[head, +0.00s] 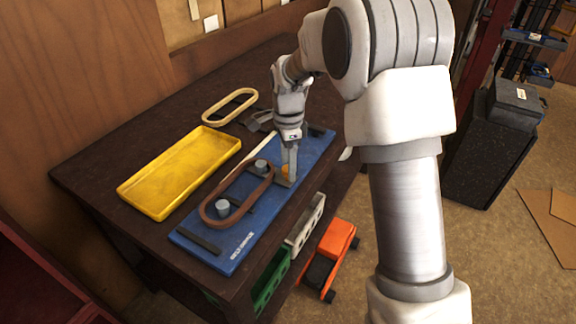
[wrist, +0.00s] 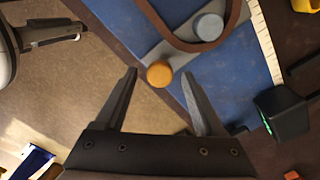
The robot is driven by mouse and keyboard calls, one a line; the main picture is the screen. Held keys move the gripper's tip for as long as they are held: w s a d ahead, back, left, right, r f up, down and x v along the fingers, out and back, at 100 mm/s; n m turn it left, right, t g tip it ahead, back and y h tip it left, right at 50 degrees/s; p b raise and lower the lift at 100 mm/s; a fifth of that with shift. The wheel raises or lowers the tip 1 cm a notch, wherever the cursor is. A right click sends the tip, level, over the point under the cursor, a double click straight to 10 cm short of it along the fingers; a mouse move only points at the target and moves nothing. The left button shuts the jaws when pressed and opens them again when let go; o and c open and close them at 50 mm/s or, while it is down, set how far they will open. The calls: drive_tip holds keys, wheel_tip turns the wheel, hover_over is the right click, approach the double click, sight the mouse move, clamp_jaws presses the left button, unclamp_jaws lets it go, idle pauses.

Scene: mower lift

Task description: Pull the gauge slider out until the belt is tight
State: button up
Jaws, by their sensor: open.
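The blue gauge board (head: 222,236) lies on the dark workbench. A brown belt (head: 206,196) loops around two grey pulleys, a near one (head: 223,207) and a far one (head: 261,166). The belt stands off from the near pulley and looks slack. The slider's orange knob (wrist: 160,73) stands on a grey plate (wrist: 183,53) beside the far pulley, which also shows in the wrist view (wrist: 208,27). My gripper (wrist: 160,75) is open. The knob appears between its fingertips in the wrist view; I see no contact. In the head view my gripper (head: 289,178) partly hides the knob.
A yellow tray (head: 178,172) and a pale belt (head: 230,104) lie on the bench beyond the board. A pale ruler strip (wrist: 266,42) runs along the board. A dark box with a green light (wrist: 282,112) shows near the right finger.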

drive_tip(key=shift+f, duration=0.3)
clamp_jaws()
idle(1.3)
